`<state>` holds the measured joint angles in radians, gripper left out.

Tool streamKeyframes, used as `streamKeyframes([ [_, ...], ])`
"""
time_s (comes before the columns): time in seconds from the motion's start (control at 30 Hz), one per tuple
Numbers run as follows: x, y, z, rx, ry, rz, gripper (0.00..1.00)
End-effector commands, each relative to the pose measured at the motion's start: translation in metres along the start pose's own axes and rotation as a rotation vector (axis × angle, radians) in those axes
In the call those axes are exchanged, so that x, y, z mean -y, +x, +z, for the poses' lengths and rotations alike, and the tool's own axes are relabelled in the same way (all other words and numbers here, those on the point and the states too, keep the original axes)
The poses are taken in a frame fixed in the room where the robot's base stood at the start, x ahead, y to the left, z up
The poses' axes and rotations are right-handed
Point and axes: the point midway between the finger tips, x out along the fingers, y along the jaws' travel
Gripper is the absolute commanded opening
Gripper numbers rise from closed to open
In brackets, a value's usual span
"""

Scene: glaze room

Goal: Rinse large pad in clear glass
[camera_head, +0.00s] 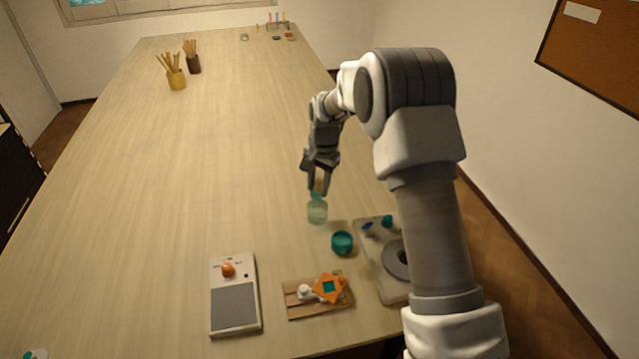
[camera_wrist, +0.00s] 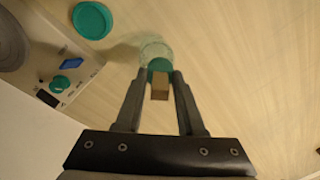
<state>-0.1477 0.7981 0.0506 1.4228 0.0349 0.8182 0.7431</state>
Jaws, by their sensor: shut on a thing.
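A clear glass (camera_head: 317,213) with a greenish tint stands upright on the table, right of the middle. My gripper (camera_head: 319,188) is directly above the glass, pointing down. It is shut on a small pad with a tan block-like handle (camera_wrist: 160,86) and a teal part (camera_wrist: 158,66) beneath it. In the wrist view the teal part overlaps the mouth of the glass (camera_wrist: 153,48). I cannot tell how deep the pad sits in the glass. My fingers hide part of the pad.
A teal round dish (camera_head: 342,243) stands just in front of the glass. A device with a grey disc and knobs (camera_head: 369,258) is to the right. A wooden board with orange and white parts (camera_head: 292,311) and a grey-panelled device (camera_head: 234,300) lie nearer.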

Motion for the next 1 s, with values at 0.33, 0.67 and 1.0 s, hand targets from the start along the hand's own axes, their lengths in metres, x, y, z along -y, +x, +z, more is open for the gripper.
streamKeyframes([
  [0.33,-0.002,0.016,0.001,0.001,0.000,0.000,0.00],
  [0.67,-0.003,0.021,0.001,0.001,0.000,0.001,0.00],
  [1.0,-0.004,0.033,0.001,0.000,0.001,0.000,0.00],
])
